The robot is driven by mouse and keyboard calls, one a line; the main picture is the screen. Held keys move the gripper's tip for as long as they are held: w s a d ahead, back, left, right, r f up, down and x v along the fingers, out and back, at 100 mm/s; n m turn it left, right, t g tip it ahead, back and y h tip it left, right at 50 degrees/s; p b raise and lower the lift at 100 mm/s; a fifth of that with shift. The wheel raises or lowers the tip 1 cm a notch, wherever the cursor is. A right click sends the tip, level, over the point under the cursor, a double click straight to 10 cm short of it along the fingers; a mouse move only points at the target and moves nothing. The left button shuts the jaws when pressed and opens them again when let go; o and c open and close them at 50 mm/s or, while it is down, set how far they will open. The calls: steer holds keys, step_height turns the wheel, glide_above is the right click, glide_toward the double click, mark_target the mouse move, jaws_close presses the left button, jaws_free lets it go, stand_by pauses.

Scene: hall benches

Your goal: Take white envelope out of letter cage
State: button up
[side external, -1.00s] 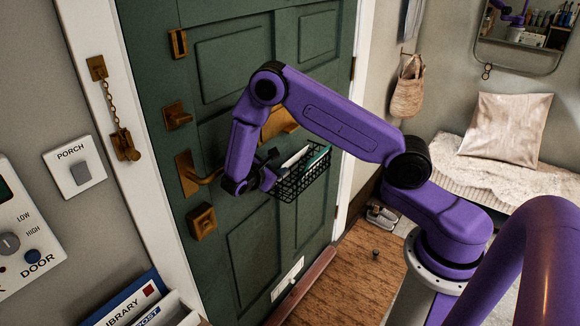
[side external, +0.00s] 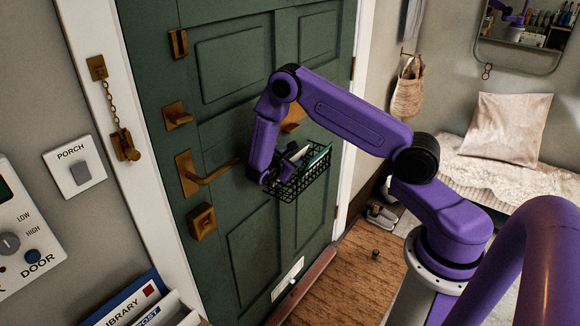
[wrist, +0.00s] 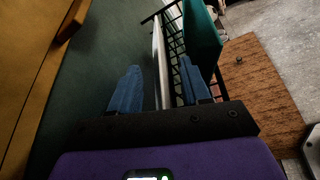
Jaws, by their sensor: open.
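The black wire letter cage (side external: 294,188) hangs on the green door; its bars also show in the wrist view (wrist: 178,20). The white envelope (wrist: 160,62) stands upright in it, seen nearly edge-on. In the side view only a small pale part of the envelope (side external: 299,154) shows beside my gripper (side external: 280,170). In the wrist view my gripper (wrist: 160,72) is open, with one blue finger on each side of the envelope and gaps between. The envelope's lower part is hidden.
A green item (wrist: 202,38) stands in the cage right of the envelope, close to my right finger. A brass door handle (side external: 210,175) is left of the cage. A brown doormat (side external: 345,270) lies below.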

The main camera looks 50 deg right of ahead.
jaws_close()
steer(key=shift+r, duration=0.15)
